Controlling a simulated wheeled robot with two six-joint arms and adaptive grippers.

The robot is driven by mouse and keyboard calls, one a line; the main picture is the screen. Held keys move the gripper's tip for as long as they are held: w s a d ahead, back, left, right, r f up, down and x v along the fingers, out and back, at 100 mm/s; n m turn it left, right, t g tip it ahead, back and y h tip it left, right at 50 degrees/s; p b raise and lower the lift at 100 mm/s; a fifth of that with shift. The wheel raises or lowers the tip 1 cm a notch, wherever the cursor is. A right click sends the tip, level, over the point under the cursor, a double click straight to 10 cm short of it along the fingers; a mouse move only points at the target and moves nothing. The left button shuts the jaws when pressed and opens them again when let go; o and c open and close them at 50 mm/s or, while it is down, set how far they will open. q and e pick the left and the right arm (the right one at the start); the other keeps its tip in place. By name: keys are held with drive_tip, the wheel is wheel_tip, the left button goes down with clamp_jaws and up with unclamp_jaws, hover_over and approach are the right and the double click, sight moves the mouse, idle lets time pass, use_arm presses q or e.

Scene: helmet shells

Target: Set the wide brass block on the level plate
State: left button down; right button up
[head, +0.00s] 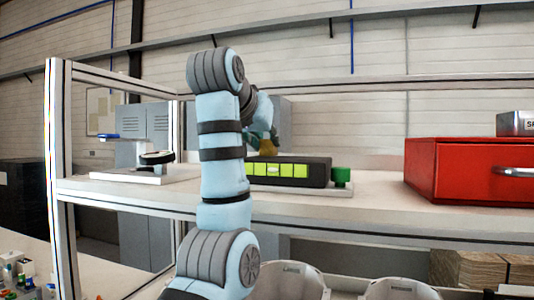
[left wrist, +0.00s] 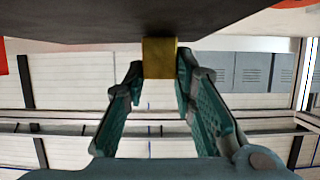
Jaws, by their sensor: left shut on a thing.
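My left gripper (head: 262,134) is mostly hidden behind my own arm in the head view. The brass block (head: 267,147) shows below its fingers, just above or on the flat top of a black box (head: 318,173) with bright green panels. In the left wrist view, which looks upside down, the gripper (left wrist: 158,75) is shut on the brass block (left wrist: 159,58). The block's end meets the edge of a dark surface (left wrist: 130,22); I cannot tell whether they touch. No surface is clearly marked as the level plate. My right gripper is out of view.
The shelf (head: 370,190) has a green knob (head: 340,175) beside the black box. A red drawer box (head: 470,170) with a metal block (head: 515,123) on it stands right. A white stand with a dark round part (head: 157,158) is left. Pale shells (head: 400,290) lie below.

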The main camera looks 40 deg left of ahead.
use_arm(q)
drive_tip(key=shift+w+a+f, duration=0.1)
drive_tip(key=shift+w+f, duration=0.05)
drive_tip(key=shift+w, duration=0.85)
drive_tip(key=c, duration=1.5)
unclamp_jaws()
drive_tip(key=shift+w+a+f, duration=0.1)
drive_tip(key=shift+w+a, duration=0.05)
drive_tip(key=shift+w, duration=0.05)
drive_tip(key=shift+o, duration=0.9)
drive_tip(key=shift+s+r, duration=0.25)
drive_tip(key=shift+s, duration=0.45)
drive_tip(key=shift+s+d+r, duration=0.1)
drive_tip(key=shift+s+d, duration=0.05)
drive_tip(key=shift+d, duration=0.05)
drive_tip(key=s+b, duration=0.2)
drive_tip(key=b, duration=0.1)
drive_tip(key=s+d+b, duration=0.1)
drive_tip(key=shift+s+d+r+b, duration=0.1)
drive_tip(key=shift+s+r+b, duration=0.05)
drive_tip(key=shift+r+b, duration=0.15)
drive_tip(key=r+b+v, duration=0.1)
drive_tip(key=b+v, duration=0.1)
drive_tip(key=v, duration=0.5)
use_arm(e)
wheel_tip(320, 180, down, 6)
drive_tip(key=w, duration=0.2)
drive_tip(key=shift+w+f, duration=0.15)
